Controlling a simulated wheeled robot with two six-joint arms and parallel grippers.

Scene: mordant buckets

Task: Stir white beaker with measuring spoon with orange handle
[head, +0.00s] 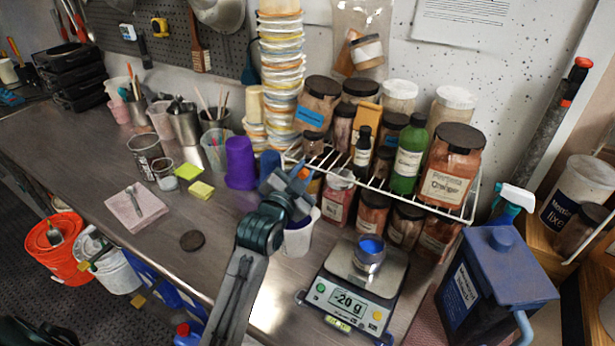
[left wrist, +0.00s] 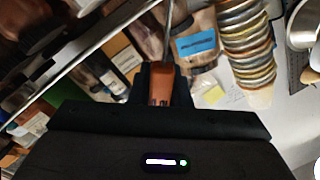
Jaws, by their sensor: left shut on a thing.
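My left gripper (head: 287,190) is over the white beaker (head: 298,240), which stands upright on the bench just left of the scale. The gripper and wrist cover part of the beaker's top. In the left wrist view, the left gripper (left wrist: 161,88) is shut on the orange handle (left wrist: 161,85) of the measuring spoon. The spoon's thin metal shaft (left wrist: 167,35) runs away from the fingers. My right gripper is not in view.
A scale (head: 350,290) with a small blue-filled jar (head: 370,252) stands close right of the beaker. A wire shelf (head: 400,190) with several jars is behind. A purple cup stack (head: 240,163) stands left. The bench around the dark disc (head: 192,240) is mostly clear.

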